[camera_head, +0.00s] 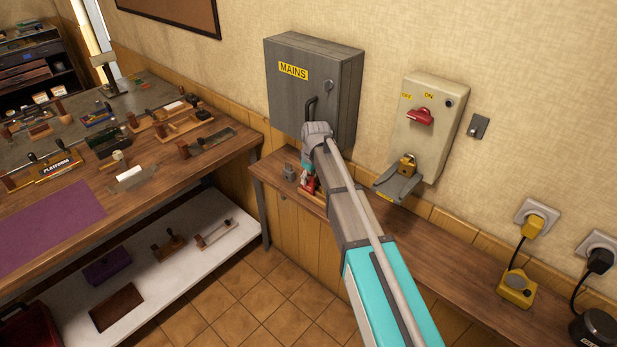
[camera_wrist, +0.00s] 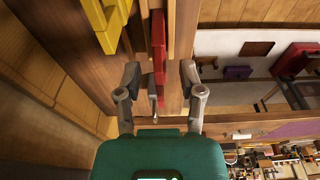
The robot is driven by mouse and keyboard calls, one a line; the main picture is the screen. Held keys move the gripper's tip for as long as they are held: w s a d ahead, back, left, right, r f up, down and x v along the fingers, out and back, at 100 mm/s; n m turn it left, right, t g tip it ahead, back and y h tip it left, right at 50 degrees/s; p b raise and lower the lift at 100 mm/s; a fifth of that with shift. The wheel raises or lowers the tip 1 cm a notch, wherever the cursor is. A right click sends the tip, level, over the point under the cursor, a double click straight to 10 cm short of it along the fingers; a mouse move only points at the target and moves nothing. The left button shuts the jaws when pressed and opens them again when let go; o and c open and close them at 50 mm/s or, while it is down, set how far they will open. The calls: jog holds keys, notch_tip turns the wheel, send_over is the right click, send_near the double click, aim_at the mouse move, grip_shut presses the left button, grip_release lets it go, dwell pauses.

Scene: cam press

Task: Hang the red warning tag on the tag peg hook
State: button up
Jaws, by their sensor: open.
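A narrow red piece (camera_wrist: 158,45), which may be the red warning tag, stands edge-on in a wooden holder on the wall shelf. In the head view, red (camera_head: 309,184) shows beside my arm, which partly hides it. My gripper (camera_wrist: 160,78) is open, its fingers on either side of the red piece's near end. I cannot tell whether they touch it. A small dark plate (camera_head: 478,127) with a light spot, possibly the tag peg hook, is on the wall right of the switch box. Nothing hangs on it.
A grey MAINS cabinet (camera_head: 290,90) and a beige switch box (camera_head: 432,135) with a red handle (camera_head: 420,116) are on the wall above the shelf (camera_head: 450,245). A cluttered workbench (camera_head: 150,205) is at left.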

aim_at(310, 183)
jog(key=shift+s+d+r+p, duration=0.1)
jog(key=shift+s+r+p, duration=0.05)
jog(key=shift+r+p, duration=0.6)
jog(key=shift+s+d+r+p, duration=0.1)
jog(key=shift+r+p, duration=0.5)
jog(key=shift+r, duration=0.25)
jog(key=shift+s+d+r+p, duration=0.1)
jog(key=shift+s+r+p, duration=0.05)
jog(key=shift+r+p, duration=0.6)
